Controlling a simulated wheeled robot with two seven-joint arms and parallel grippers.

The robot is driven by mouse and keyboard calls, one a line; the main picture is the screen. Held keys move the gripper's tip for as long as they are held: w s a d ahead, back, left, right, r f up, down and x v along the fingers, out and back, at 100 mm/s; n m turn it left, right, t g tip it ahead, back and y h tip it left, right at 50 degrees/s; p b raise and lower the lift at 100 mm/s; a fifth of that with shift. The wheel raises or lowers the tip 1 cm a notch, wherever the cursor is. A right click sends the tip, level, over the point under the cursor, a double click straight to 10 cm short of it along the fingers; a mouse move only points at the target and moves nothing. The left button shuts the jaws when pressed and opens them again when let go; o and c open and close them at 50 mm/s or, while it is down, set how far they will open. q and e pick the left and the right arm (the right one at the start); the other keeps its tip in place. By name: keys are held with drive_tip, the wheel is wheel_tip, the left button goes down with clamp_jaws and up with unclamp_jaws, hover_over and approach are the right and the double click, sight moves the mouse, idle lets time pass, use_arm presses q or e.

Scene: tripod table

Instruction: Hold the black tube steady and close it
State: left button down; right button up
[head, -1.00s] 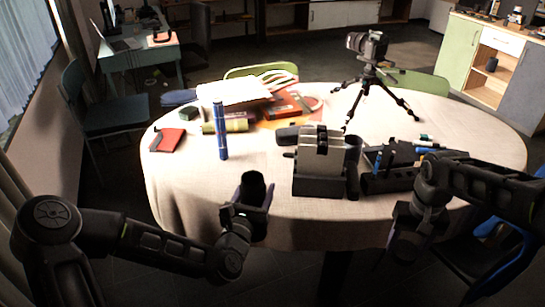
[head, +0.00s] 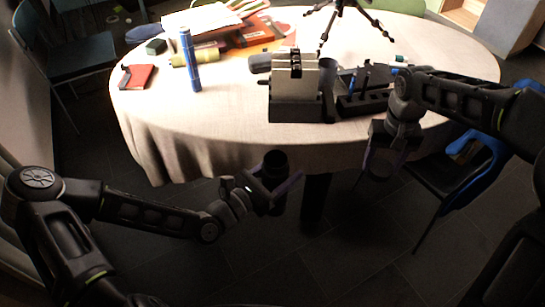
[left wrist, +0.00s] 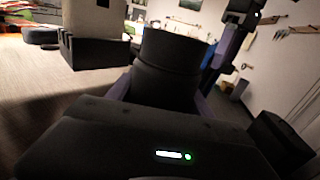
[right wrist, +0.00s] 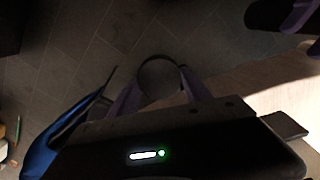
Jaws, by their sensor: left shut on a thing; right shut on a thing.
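The black tube (head: 275,163) stands roughly upright in my left gripper (head: 273,190), in front of the table's near edge. In the left wrist view the tube (left wrist: 168,65) is a dark cylinder between the purple fingers. My right gripper (head: 380,165) is to the right, also near the table's edge, apart from the tube. In the right wrist view it is shut on a dark round piece (right wrist: 160,76), which looks like the tube's cap. Its details are lost in the dark.
The table (head: 230,125) has a white cloth. A black organizer (head: 295,108) and a pen holder (head: 362,102) stand near its front edge. A blue tube (head: 189,62) stands at left. A blue chair (head: 475,170) is at right, below my right arm. Between the grippers is free air.

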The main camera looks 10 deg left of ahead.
idle(0.3)
drive_tip(key=a+r, duration=0.5)
drive_tip(key=a, duration=0.7)
approach(276, 153)
drive_tip(key=s, duration=0.2)
drive_tip(key=shift+s+d+f+n, duration=0.1)
drive_tip(key=shift+d+n, duration=0.05)
drive_tip(key=shift+n, duration=0.15)
drive_tip(key=shift+f, duration=2.05)
drive_tip(key=shift+s, duration=0.1)
drive_tip(key=shift+f, duration=0.85)
drive_tip(key=shift+f, duration=0.6)
